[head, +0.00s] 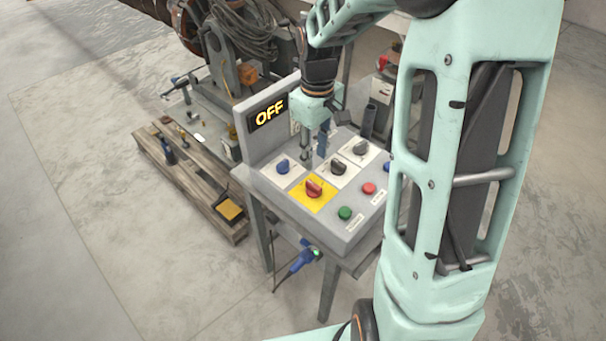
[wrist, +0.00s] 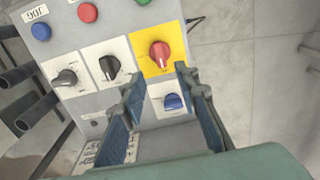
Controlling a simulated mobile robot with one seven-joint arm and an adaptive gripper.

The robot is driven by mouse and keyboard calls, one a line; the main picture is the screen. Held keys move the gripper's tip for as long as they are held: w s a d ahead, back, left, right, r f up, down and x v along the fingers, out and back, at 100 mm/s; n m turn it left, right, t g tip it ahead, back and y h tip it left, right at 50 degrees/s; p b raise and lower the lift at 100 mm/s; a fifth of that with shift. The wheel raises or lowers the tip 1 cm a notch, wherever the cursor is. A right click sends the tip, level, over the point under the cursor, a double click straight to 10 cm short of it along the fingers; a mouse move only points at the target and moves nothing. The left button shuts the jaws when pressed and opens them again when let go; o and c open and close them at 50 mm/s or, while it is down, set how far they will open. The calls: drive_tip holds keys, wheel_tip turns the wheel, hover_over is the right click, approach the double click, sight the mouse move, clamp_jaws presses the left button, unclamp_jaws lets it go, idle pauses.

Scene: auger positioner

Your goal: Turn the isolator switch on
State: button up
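The red rotary switch (head: 314,187) sits on a yellow plate (head: 299,197) on the sloped grey panel. I take it for the isolator switch. The display (head: 268,113) behind the panel reads OFF. In the wrist view the red knob (wrist: 159,52) shows whole on its yellow plate, beyond my fingertips. My gripper (head: 314,152) hangs above the back part of the panel, behind the red knob. In the wrist view my gripper (wrist: 157,84) has its two fingers apart with nothing held. A blue knob (wrist: 173,101) shows between the fingers, near the right one.
Two black knobs (head: 338,166) (head: 361,147) and a blue knob (head: 283,167) sit close to the red knob. Green (head: 345,213) and red (head: 369,188) push buttons are along the panel's front. A wooden pallet (head: 190,180) with tools lies on the floor to the left.

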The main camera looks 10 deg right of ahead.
sight(314, 185)
wheel_tip(314, 185, down, 10)
drive_tip(key=shift+f+p, duration=0.15)
drive_tip(key=shift+p, duration=0.15)
clamp_jaws()
